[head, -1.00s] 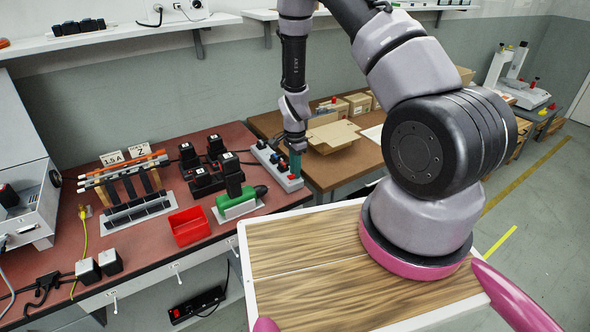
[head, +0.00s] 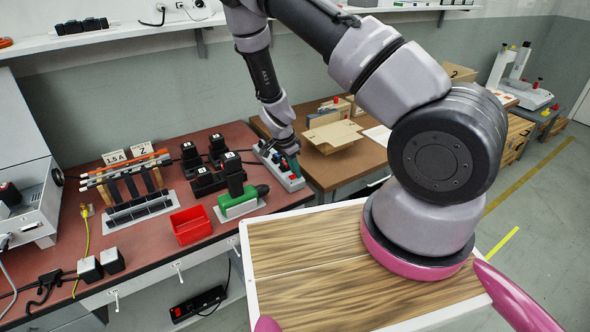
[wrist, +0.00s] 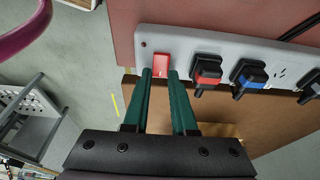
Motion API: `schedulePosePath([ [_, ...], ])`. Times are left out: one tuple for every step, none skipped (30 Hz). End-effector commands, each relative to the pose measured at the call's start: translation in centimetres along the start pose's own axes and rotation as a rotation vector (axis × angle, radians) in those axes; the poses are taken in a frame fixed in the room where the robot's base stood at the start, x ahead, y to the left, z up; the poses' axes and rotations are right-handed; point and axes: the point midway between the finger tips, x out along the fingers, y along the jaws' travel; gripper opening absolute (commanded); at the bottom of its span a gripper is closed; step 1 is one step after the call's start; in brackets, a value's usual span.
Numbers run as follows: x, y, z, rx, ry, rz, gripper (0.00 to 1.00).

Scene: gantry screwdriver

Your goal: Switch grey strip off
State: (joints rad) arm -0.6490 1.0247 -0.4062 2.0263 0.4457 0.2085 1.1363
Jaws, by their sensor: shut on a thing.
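The grey strip (wrist: 187,42) lies along the right edge of the red-brown bench; in the head view it shows beside my arm (head: 266,156). A red rocker switch (wrist: 161,66) sits at its left end in the wrist view, with a small dark red dot beside it. A red-topped and a blue-topped black plug (wrist: 249,76) sit farther along it. My gripper (wrist: 160,73) has its two green fingertips at either side of the switch's lower part, shut on it. In the head view my gripper (head: 294,166) is tilted at the strip's near end. The switch's exact rocker position is unclear.
A red bin (head: 191,226) and a green-based device (head: 240,204) stand left of the strip. Black plug blocks (head: 205,180) stand behind them. Floor shows past the bench edge.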

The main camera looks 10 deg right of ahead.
Motion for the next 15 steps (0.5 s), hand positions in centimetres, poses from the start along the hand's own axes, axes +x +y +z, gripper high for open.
schedulePosePath([
  [0.06, 0.2, 0.03, 0.001, -0.001, 0.004, 0.0],
  [0.05, 0.19, 0.03, 0.001, -0.001, 0.004, 0.0],
  [0.05, 0.19, 0.03, 0.0, -0.001, 0.004, 0.33],
  [0.04, 0.18, 0.02, 0.0, -0.001, 0.004, 0.44],
  [0.04, 0.17, 0.02, 0.0, -0.001, 0.004, 0.55],
  [0.03, 0.14, 0.02, 0.0, -0.001, 0.003, 0.55],
  [0.02, 0.13, 0.02, 0.0, -0.001, 0.003, 0.55],
  [0.01, 0.11, 0.01, 0.0, -0.001, 0.002, 0.55],
  [0.0, 0.09, 0.01, 0.0, -0.001, 0.002, 0.55],
  [0.0, 0.08, 0.01, 0.0, -0.001, 0.002, 0.55],
  [0.0, 0.06, 0.01, 0.0, -0.001, 0.001, 0.55],
  [-0.01, 0.05, 0.0, 0.0, -0.001, 0.001, 0.55],
  [-0.02, 0.04, 0.0, 0.0, -0.001, 0.001, 0.55],
  [-0.06, 0.03, 0.0, 0.0, -0.001, 0.001, 0.55],
  [-0.18, 0.0, 0.01, 0.0, -0.001, 0.0, 0.55],
])
